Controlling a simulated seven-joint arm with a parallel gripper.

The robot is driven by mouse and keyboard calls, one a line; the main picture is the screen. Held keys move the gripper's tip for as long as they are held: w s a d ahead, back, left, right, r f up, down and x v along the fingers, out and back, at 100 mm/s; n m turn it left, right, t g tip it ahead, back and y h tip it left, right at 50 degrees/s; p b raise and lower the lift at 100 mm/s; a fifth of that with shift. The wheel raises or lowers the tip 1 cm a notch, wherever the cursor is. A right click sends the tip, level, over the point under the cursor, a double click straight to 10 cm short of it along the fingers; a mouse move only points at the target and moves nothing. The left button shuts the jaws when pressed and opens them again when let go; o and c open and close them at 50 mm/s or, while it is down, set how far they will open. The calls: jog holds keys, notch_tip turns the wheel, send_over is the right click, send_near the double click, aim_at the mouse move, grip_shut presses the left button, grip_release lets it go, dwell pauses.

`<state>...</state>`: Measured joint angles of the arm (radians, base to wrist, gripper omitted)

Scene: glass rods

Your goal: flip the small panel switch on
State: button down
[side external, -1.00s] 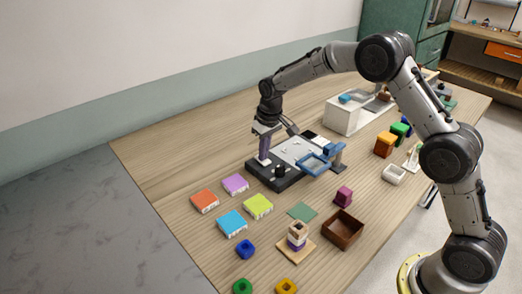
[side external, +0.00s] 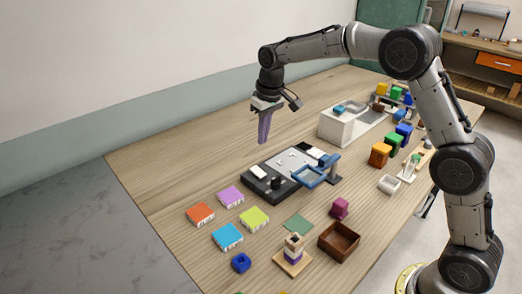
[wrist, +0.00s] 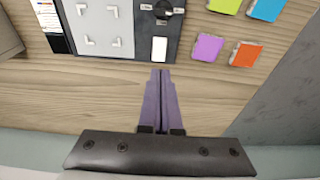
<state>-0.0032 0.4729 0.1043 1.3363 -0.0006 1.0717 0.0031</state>
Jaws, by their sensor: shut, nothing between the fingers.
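The small panel switch (side external: 259,172) is a white rocker at the near-left end of a dark panel (side external: 265,190). It also shows in the wrist view (wrist: 159,49), just beyond my fingertips. I cannot tell which way the rocker is tilted. A black knob (side external: 275,183) sits beside it on the same panel. My gripper (side external: 262,142) is shut and empty, with its purple fingers pointing down. It hangs in the air above and behind the panel, clear of the switch. In the wrist view the closed fingers (wrist: 160,73) appear over bare wood.
A light board (side external: 292,161) with white corner marks and a blue frame (side external: 310,177) adjoin the panel. Orange (side external: 200,214), purple (side external: 231,197), cyan and lime blocks lie in front. A brown box (side external: 339,240) stands nearer. The table behind the panel is bare.

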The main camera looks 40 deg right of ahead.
aim_at(256, 168)
jog(key=shift+s+r, duration=0.15)
jog(key=shift+r, duration=0.6)
jog(key=shift+s+r, duration=0.1)
jog(key=shift+r, duration=0.6)
jog(key=shift+w+d+r, duration=0.1)
jog(key=shift+w+d, duration=0.1)
jog(key=shift+w, duration=0.5)
jog(key=f, duration=0.4)
jog(key=w+f, duration=0.1)
jog(key=f, duration=0.4)
jog(key=w+f, duration=0.1)
jog(key=f, duration=0.4)
jog(key=shift+w, duration=0.1)
